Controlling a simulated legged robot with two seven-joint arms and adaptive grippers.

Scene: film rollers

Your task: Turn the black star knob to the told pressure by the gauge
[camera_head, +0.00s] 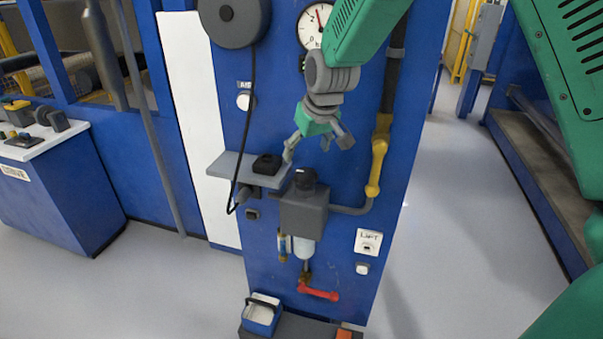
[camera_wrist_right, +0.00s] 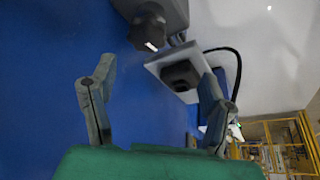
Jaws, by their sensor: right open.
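The black star knob (camera_head: 305,180) sits on top of the grey regulator block (camera_head: 304,212) on the blue panel. It also shows at the top of the right wrist view (camera_wrist_right: 148,28), with a small white mark on it. The round white gauge (camera_head: 312,27) with a red needle is high on the panel, partly covered by my right arm; its reading is too small to tell. My right gripper (camera_head: 318,148) is open and empty, above the knob and apart from it. Its spread fingers also show in the right wrist view (camera_wrist_right: 156,72). My left gripper is not in view.
A grey shelf (camera_head: 228,168) with a black block (camera_head: 267,163) juts out left of the knob. A black cable hangs beside it. A yellow-handled pipe (camera_head: 378,165) runs at the right. A red lever (camera_head: 318,291) is below. A blue bin (camera_head: 262,318) stands at the panel's foot.

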